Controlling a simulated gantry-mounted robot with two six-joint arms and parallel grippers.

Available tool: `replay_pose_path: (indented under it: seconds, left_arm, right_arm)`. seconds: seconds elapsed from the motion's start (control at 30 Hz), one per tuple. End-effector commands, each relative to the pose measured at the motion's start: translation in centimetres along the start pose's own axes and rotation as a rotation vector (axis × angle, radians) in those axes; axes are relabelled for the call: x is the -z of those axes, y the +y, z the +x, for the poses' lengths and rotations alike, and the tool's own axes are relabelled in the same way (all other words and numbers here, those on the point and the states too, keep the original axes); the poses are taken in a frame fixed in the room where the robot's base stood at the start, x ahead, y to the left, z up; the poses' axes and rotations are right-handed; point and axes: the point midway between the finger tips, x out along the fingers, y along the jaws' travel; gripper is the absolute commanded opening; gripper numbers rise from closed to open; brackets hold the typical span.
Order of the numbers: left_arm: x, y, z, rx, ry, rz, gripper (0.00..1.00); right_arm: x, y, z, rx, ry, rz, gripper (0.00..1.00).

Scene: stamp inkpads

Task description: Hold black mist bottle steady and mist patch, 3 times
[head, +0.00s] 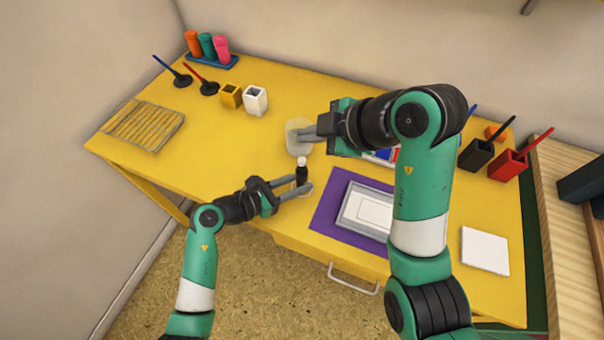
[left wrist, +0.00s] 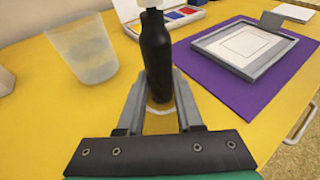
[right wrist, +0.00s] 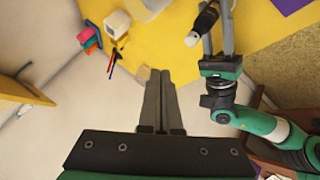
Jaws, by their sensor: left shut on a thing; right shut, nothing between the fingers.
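The black mist bottle (head: 301,177) stands upright on the yellow table, with a pale nozzle on top. My left gripper (head: 303,190) is shut around its body, as the left wrist view shows with the bottle (left wrist: 157,55) between the fingers (left wrist: 160,88). My right gripper (head: 303,134) is shut and empty, behind and above the bottle's nozzle. The right wrist view shows its fingers (right wrist: 158,78) together, with the bottle (right wrist: 207,18) off to the right. A grey frame (head: 347,217) around a white sheet (head: 371,211) lies on a purple mat (head: 324,218); which surface is the patch is unclear.
A translucent cup (left wrist: 83,48) stands beside the bottle. A paint box (left wrist: 181,15) lies behind it, partly hidden by my right arm in the head view. The front-left table is clear.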

Motion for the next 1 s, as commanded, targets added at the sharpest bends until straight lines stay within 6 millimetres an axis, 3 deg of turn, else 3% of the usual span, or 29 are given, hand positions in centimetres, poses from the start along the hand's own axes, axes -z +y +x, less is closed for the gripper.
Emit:
replay_pose_path:
  seconds: [0.3,1.0]
  left_arm:
    - [0.0,0.0,0.0,0.0,0.001,0.0,0.04]
    - [0.0,0.0,0.0,0.0,0.001,0.0,0.04]
  right_arm:
    - [-2.1,-2.1,2.9,0.001,0.0,0.001,0.0]
    - [-2.4,-2.4,3.3,0.0,0.0,0.0,0.0]
